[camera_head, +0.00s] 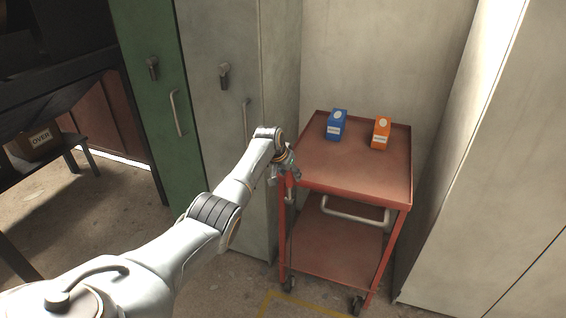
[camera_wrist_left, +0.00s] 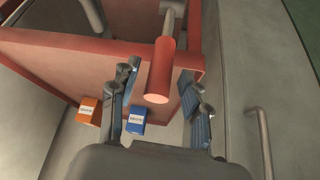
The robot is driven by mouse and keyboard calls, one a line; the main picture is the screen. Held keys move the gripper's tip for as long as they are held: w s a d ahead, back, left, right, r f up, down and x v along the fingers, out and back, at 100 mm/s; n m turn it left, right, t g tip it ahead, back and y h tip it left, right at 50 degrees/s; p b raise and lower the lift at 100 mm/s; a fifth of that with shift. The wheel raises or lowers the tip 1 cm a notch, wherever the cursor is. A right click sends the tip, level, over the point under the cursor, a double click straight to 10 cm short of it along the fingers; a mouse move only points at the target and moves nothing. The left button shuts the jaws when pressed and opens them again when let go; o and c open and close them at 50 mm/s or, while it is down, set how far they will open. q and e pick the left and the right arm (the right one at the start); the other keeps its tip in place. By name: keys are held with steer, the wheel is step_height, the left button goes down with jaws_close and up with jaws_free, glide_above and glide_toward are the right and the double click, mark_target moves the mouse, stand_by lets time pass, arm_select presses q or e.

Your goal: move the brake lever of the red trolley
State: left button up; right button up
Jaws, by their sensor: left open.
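The red trolley (camera_head: 345,172) stands against the wall between cabinets, with two shelves and a grey handle bar (camera_head: 355,215). Its brake lever (camera_head: 290,184) is at the trolley's near left corner, partly hidden by my gripper. In the left wrist view the lever is a red cylindrical grip (camera_wrist_left: 161,72) on a grey rod (camera_wrist_left: 172,12). My left gripper (camera_head: 284,172) is at that corner. In the wrist view its fingers stand open on either side of the red grip, and gaps show between them and it. My right gripper is not in view.
A blue box (camera_head: 337,125) and an orange box (camera_head: 381,132) stand on the trolley's top. A grey cabinet (camera_head: 222,120) with handles is close beside my left arm. A green cabinet (camera_head: 160,110) is further left. A pale panel (camera_head: 480,180) rises right of the trolley.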

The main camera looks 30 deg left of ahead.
arm_select(q)
steer(key=v, duration=1)
steer(key=shift+s+r, duration=0.15)
steer(key=shift+r, duration=0.1)
steer(key=shift+f, duration=0.1)
steer(key=s+d+f+g, duration=0.15)
steer(key=s+f, duration=0.45)
steer(key=f, duration=0.6)
steer(key=s+d+f+y, duration=0.1)
steer(key=s+d+f, duration=0.3)
steer(key=f, duration=0.9)
steer(key=s+d+f+g, duration=0.1)
steer(key=s+f, duration=0.6)
steer(key=f, duration=0.5)
steer(key=s+d+f+m+g, duration=0.1)
steer(key=s+d+f, duration=0.2)
steer(key=s+f, duration=0.55)
steer(key=s+d+f+m+g, duration=0.1)
steer(key=s+d+f, duration=0.2)
steer(key=s+f, duration=0.55)
steer(key=s+d+f, duration=0.1)
steer(key=s+d, duration=0.3)
steer(key=s, duration=0.9)
steer(key=s+d+f+h, duration=0.1)
steer(key=s+d+f, duration=0.1)
steer(key=s, duration=1.1)
steer(key=shift+d+f+m, duration=0.25)
steer(key=shift+d+m, duration=0.15)
steer(key=shift+d, duration=0.45)
